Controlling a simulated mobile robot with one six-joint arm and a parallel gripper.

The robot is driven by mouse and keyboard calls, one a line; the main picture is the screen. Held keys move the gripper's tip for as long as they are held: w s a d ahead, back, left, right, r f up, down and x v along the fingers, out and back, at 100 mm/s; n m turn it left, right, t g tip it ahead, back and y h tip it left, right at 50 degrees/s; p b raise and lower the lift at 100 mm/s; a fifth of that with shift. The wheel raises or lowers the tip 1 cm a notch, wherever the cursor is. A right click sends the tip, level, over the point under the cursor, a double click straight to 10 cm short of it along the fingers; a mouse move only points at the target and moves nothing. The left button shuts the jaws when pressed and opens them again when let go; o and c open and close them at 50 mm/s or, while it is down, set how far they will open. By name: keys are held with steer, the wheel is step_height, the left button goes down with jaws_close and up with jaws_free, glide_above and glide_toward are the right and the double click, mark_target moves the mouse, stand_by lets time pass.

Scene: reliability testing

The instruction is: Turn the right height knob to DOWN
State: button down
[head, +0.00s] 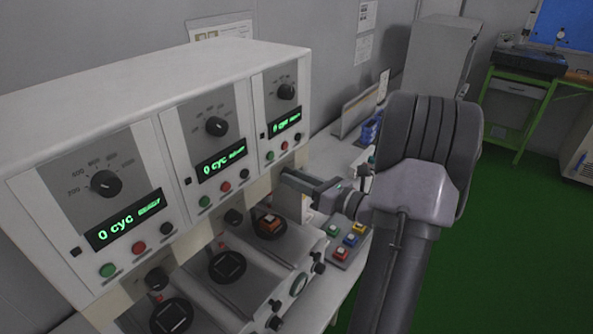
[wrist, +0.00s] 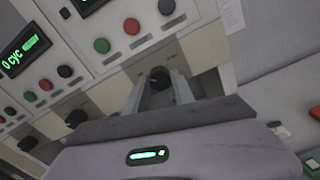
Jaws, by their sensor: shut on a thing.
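The right height knob (wrist: 159,76) is a small black knob on the beige strip below the right-hand control panel. It shows between the two fingers of my gripper (wrist: 159,86) in the wrist view, and the fingers are shut on its sides. In the head view my gripper (head: 287,179) reaches in from the right to the strip and hides this knob. Which way the knob points is too small to tell, and its labels are not readable.
The middle height knob (head: 233,216) and left height knob (head: 157,278) sit on the same strip. Above are panels with dials and green displays. Several coloured button blocks (head: 351,240) lie right.

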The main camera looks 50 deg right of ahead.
steer(key=m+p, duration=0.3)
steer(key=p, duration=0.1)
steer(key=m+p, duration=0.2)
steer(key=shift+r+m, duration=0.3)
steer(key=shift+f+m+p, duration=0.15)
steer(key=shift+m+p, duration=2.95)
steer(key=shift+m, duration=0.7)
steer(key=shift+f+m+p, duration=0.1)
steer(key=shift+m+p, duration=2.95)
steer(key=shift+m, duration=0.75)
steer(key=c, duration=1.1)
jaws_free()
